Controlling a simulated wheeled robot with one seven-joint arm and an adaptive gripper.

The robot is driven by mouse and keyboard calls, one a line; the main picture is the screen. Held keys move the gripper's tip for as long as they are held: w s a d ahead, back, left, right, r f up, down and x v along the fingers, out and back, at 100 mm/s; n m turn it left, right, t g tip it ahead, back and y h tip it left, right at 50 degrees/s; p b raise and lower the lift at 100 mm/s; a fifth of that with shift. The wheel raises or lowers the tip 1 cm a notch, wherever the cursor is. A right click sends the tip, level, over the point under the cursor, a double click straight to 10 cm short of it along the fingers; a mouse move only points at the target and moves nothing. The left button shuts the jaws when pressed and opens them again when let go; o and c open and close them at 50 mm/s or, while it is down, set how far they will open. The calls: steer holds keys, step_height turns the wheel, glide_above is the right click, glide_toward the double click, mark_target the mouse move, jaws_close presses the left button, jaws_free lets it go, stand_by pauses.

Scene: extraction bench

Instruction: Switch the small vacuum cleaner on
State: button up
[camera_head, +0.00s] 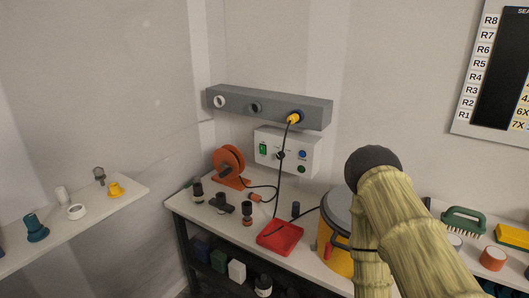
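A yellow drum with a grey lid (339,207), which looks like the small vacuum cleaner, stands on the bench at the right of centre. My arm, in a pale yellow sleeve with a dark rounded end, covers its right side. No switch on the drum can be made out. A white control box (262,141) on the wall carries a green switch (263,149), a dark knob, a blue button (302,154) and a green button. A yellow plug (293,118) sits in the grey wall rail, with a black cable hanging down. My gripper is not in view.
The grey rail (235,100) has two more round ports. An orange reel (229,160), dark fittings (221,204) and a red tray (280,239) crowd the bench. A green brush (463,221) and an orange-sided roll (493,258) lie right. A left shelf (100,205) holds small fittings.

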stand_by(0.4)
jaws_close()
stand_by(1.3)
